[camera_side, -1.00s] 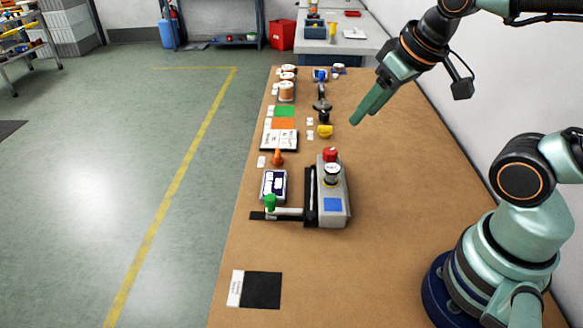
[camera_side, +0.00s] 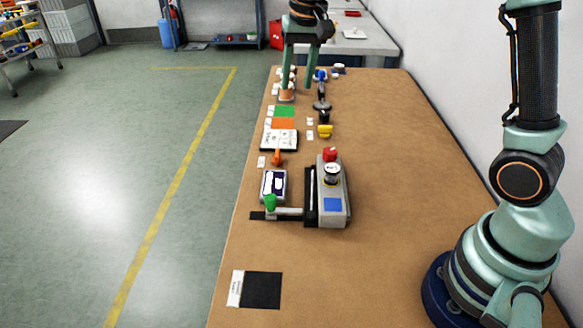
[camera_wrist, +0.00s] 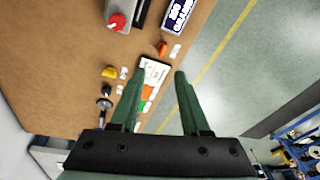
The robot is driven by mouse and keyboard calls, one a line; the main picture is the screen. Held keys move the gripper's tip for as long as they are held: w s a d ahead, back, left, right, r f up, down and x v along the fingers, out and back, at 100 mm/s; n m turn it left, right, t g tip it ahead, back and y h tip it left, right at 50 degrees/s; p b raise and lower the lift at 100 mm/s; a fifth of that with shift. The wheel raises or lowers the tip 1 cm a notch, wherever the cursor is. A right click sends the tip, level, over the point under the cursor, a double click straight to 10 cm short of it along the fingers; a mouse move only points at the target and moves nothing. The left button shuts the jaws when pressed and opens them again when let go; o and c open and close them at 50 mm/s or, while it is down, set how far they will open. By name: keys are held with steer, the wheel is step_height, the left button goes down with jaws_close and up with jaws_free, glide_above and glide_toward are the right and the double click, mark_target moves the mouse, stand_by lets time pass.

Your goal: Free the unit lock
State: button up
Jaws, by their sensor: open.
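The grey unit (camera_side: 333,205) stands on the brown bench, with a red knob (camera_side: 330,154), a round black-and-white part (camera_side: 332,174) and a blue patch on top. A lever with a green knob (camera_side: 270,202) reaches out to its left. Which part is the lock, I cannot tell. The red knob also shows in the wrist view (camera_wrist: 117,22), at the top edge. My gripper (camera_side: 298,88) is open and empty above the far end of the bench, fingers pointing down, well beyond the unit. In the wrist view my gripper (camera_wrist: 159,76) has its fingers apart.
A dark labelled box (camera_side: 273,185) and an orange knob (camera_side: 278,158) stand left of the unit. Behind are a white card (camera_side: 279,139), orange and green patches, a yellow piece (camera_side: 325,131), a black-handled part (camera_side: 322,105) and spools. The bench's right side and front are mostly clear.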

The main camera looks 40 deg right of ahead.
mark_target(278, 152)
steer(key=w+f+m+g, duration=0.2)
steer(key=w+f+m, duration=0.1)
steer(key=w+f, duration=0.65)
steer(key=f, duration=0.4)
steer(key=s+f, duration=0.1)
steer(key=f, duration=0.8)
steer(key=shift+s+d+f, duration=0.2)
steer(key=shift+d+f, duration=0.05)
steer(key=shift+f, duration=0.1)
steer(key=shift+c, duration=0.3)
jaws_close()
